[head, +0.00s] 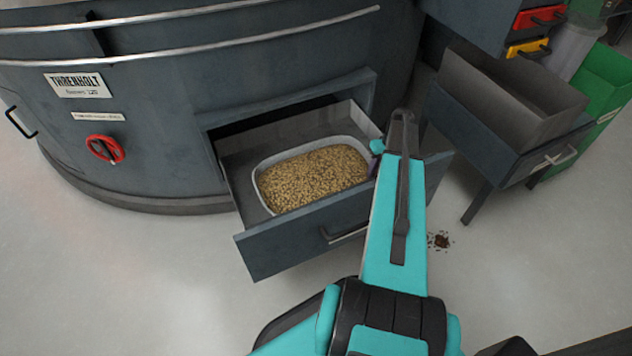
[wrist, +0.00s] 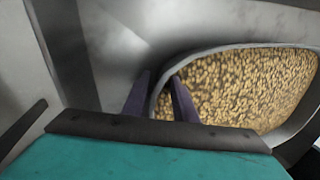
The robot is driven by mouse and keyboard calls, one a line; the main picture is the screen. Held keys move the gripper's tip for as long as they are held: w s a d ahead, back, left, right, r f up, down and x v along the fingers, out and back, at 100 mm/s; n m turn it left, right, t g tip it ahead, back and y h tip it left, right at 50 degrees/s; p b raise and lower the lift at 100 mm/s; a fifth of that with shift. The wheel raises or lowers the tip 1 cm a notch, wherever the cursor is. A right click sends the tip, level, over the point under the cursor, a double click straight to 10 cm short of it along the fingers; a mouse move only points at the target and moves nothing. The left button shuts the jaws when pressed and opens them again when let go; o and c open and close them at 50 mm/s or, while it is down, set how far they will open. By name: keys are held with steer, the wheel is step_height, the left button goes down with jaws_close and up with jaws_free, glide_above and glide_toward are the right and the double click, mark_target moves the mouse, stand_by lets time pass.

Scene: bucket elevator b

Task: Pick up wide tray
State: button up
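The wide tray (head: 257,183) is pale grey with rounded corners and full of tan pellets or grain. It lies in an open drawer (head: 290,238) of the large round grey machine. In the wrist view the tray's rim (wrist: 225,48) passes between the two dark purple fingers of my gripper (wrist: 160,76). One finger is outside the tray and the other inside, with a visible gap between them. My gripper is open around the rim. In the head view my teal arm hides most of my gripper and the drawer's right end.
A small dark spill (head: 440,240) lies on the floor. The floor at front left is clear.

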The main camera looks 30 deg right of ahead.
steer(key=shift+c, duration=0.4)
jaws_close()
stand_by(1.4)
